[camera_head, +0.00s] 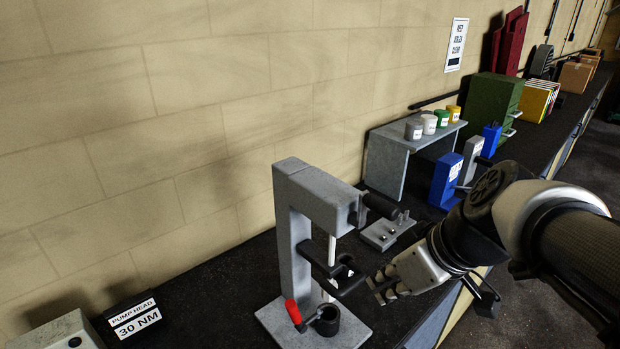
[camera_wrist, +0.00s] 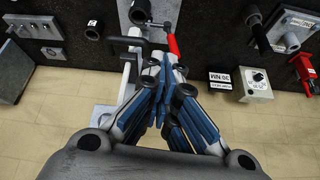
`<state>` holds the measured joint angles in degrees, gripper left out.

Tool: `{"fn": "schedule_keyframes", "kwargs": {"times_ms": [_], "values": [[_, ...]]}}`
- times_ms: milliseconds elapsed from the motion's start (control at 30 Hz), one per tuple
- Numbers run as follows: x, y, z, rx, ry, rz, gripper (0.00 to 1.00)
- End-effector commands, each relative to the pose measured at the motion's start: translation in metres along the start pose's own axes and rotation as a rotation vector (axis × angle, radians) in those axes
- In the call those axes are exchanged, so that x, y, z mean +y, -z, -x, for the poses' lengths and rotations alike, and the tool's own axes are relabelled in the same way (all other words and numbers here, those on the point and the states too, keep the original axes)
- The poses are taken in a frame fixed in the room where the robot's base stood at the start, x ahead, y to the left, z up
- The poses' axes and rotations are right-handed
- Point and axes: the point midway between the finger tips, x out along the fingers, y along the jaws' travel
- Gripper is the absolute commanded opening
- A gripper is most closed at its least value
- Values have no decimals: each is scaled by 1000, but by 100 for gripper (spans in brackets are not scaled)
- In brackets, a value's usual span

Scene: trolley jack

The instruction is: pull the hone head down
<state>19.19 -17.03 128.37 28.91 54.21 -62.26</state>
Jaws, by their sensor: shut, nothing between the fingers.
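A grey column stand (camera_head: 298,220) rises from a flat grey base (camera_head: 275,325) on the bench. The hone head appears to be the black bracket with a handle (camera_head: 322,262) on a pale vertical rod, partway down the stand. It also seems to show as a black bar in the wrist view (camera_wrist: 124,42). A black cylinder (camera_head: 327,322) stands on the base below, beside a red-handled clamp (camera_head: 293,312). My gripper (camera_head: 378,288) is to the right of the black handle, close to it. Its fingers (camera_wrist: 162,68) are shut and empty; contact with the handle cannot be told.
A small grey block with studs (camera_head: 388,231) lies behind the stand. Blue and grey uprights (camera_head: 446,182) and a grey shelf with small pots (camera_head: 385,165) stand farther along the bench. A 30 NM sign (camera_head: 135,318) is at the front left. The wall is close behind.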

Motion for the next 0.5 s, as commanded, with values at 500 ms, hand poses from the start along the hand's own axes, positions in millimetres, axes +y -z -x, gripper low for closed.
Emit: {"fn": "schedule_keyframes", "kwargs": {"times_ms": [500], "values": [[38, 40, 28, 83, 17, 121, 0]]}}
